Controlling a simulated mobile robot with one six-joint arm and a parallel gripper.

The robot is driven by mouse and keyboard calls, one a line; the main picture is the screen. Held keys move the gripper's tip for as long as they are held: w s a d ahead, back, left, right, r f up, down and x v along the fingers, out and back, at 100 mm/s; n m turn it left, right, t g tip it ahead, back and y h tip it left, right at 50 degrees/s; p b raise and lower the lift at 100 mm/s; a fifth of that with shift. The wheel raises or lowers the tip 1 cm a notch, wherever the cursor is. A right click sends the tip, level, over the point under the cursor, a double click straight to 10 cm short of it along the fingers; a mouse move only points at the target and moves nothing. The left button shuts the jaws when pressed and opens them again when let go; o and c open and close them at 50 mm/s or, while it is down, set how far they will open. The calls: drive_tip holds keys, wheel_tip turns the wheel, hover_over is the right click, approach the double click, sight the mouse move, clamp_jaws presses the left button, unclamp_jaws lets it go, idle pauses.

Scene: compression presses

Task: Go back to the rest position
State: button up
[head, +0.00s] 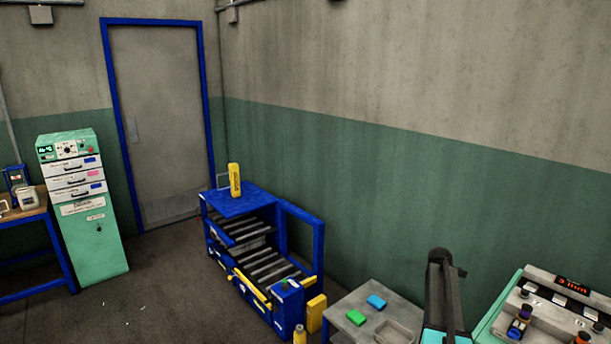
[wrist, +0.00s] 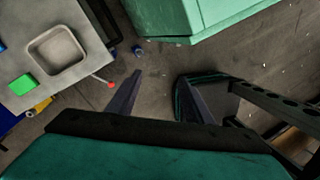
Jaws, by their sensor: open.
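My gripper (wrist: 160,80) shows in the wrist view with its dark fingers apart and nothing between them. It hangs over bare floor, to the right of a small grey table (wrist: 92,22). In the head view a dark part of my arm stands upright at the lower right, beside that table (head: 345,299); the fingers cannot be made out there. No marker for the rest position shows in either view.
A green block (head: 355,317), a blue block (head: 376,302) and a shallow grey tray (head: 396,331) are on the table. A blue rack (head: 312,232) stands beyond it. A green-and-grey machine (head: 545,325) is at right. A green cabinet (head: 100,240) stands by the door. Floor is open at left centre.

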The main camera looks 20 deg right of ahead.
drive_tip(key=s+a+f+g+b, duration=0.1)
drive_tip(key=s+a+f, duration=0.1)
drive_tip(key=a+f, duration=0.75)
drive_tip(key=s+a+f+n, duration=0.1)
drive_tip(key=a+f, duration=0.5)
drive_tip(key=a, duration=0.7)
drive_tip(key=s+a+f+g+b, duration=0.1)
drive_tip(key=s+a+f, duration=0.1)
drive_tip(key=a+f, duration=0.75)
drive_tip(key=s+a+f+m, duration=0.3)
drive_tip(key=s+a+m, duration=0.5)
drive_tip(key=s, duration=0.3)
drive_tip(key=s+a+f+m+b, duration=0.1)
drive_tip(key=s+a+f+m, duration=0.3)
drive_tip(key=s+a+m, duration=0.4)
drive_tip(key=s+a, duration=0.2)
drive_tip(key=s, duration=0.1)
drive_tip(key=shift+a+m+g+y, duration=0.3)
drive_tip(key=shift+a+g, duration=0.1)
drive_tip(key=shift+c, duration=0.3)
